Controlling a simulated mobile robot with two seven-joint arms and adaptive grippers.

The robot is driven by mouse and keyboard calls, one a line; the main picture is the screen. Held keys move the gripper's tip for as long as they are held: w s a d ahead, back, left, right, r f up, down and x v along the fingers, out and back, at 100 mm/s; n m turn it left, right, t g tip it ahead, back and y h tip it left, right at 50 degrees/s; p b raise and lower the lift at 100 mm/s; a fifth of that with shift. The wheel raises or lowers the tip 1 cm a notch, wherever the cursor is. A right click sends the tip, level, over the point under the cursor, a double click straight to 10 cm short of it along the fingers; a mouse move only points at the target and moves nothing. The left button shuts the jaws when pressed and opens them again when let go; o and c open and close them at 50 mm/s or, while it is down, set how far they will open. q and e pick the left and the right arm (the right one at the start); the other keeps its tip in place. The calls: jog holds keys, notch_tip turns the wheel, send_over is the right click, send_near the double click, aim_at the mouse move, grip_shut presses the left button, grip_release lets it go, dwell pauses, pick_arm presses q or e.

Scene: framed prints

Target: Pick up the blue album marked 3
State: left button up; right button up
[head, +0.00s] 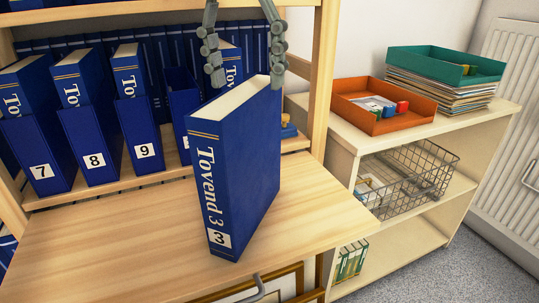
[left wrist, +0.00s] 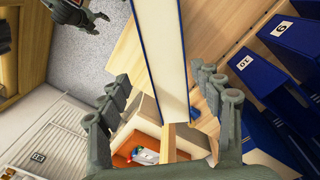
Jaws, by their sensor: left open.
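The blue album marked 3 (head: 240,170) stands upright on a light wood shelf board (head: 110,255), its numbered spine facing me. My left gripper (head: 244,62) is at its top edge, coming from above. Its fingers are open, one on each side of the album's upper end. In the left wrist view the album's pale page edge (left wrist: 164,55) runs between the two spread fingers (left wrist: 160,88), with gaps visible beside it. What looks like part of my right gripper (left wrist: 78,15) shows at the top left there; its jaw state is unclear.
Blue albums marked 7 (head: 42,171), 8 (head: 95,160) and 9 (head: 145,150) stand in the bookcase behind, left of the album. A wooden bookcase post (head: 322,80) rises close to the right. Beyond it, a low shelf holds an orange tray (head: 375,125) and a green tray (head: 440,68).

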aim_at(246, 164)
pick_arm(q)
jog(key=shift+w+a+f+y, duration=0.1)
jog(key=shift+a+f+y, duration=0.1)
jog(key=shift+a+y, duration=0.15)
notch_tip(246, 164, down, 8)
jog(key=shift+w+f, duration=0.1)
grip_shut()
dwell(0.4)
jog(key=shift+d, duration=0.1)
